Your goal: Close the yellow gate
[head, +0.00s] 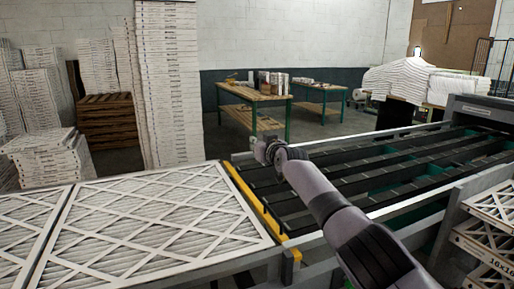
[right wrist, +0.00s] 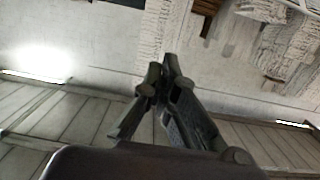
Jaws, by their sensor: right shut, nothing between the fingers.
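The yellow gate (head: 257,205) is a narrow yellow bar. In the head view it runs from the far side to the near side between the flat filters on the left and the dark conveyor strips on the right. My right gripper (head: 258,147) is beyond and a little right of the bar's far end. It looks apart from the gate, though the exact gap is hard to judge. In the right wrist view the gripper's fingers (right wrist: 161,78) are together with nothing between them, and the gate does not show there. My left gripper is not in view.
Large white filters (head: 150,225) lie flat left of the gate. The conveyor (head: 390,160) with dark strips extends right, under my right arm. Boxed filters (head: 490,245) stand at the right edge. Tall filter stacks (head: 167,80) and a green-legged table (head: 255,97) are behind.

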